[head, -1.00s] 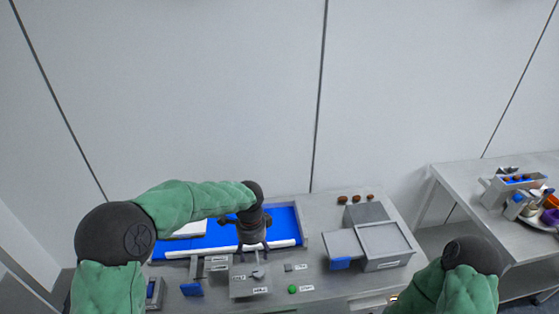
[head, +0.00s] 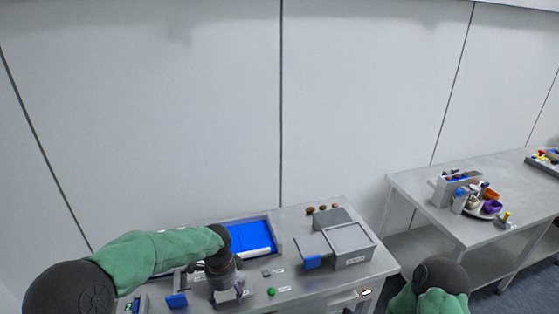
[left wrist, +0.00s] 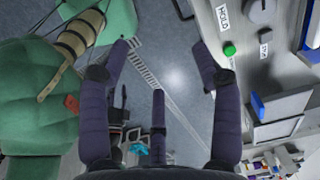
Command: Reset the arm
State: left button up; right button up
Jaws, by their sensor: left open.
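My left gripper (head: 230,298) hangs over the front part of the grey workbench (head: 292,222), in front of the blue-floored tray (head: 252,238). In the left wrist view its dark fingers (left wrist: 165,58) are spread apart with nothing between them, and the floor shows through the gap. A green button-like piece (head: 271,292) sits on the bench just right of the gripper; it also shows in the left wrist view (left wrist: 229,49). My right arm shows only as a dark and green link at the lower right; its gripper is out of the frame.
A blue-fronted block (head: 177,300) lies left of the gripper. A second table (head: 478,232) to the right carries a caddy and small coloured items. A plain wall stands behind.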

pick_arm(q)
jog(key=s+d+f+n+h+b, duration=0.1)
jog(key=s+d+f+n+b, duration=0.15)
jog(key=f, duration=0.55)
jog(key=s+d+f+n+h+b, duration=0.1)
jog(key=s+f+n+b, duration=0.15)
jog(key=f, duration=0.45)
jog(key=s+d+f+n+h+b, duration=0.1)
jog(key=s+f+n, duration=0.15)
jog(key=f, duration=0.55)
jog(key=s+d+f+n+h+b, duration=0.1)
jog(key=s+f+n+b, duration=0.5)
jog(key=s+f, duration=0.8)
jog(key=f+n, duration=0.1)
jog(key=n, duration=0.2)
jog(key=shift+s+f+n, duration=0.2)
jog(key=shift+f+n, duration=0.1)
jog(key=shift+n, duration=0.05)
pick_arm(e)
notch_tip(320, 180, down, 13)
jog(key=shift+w, duration=0.25)
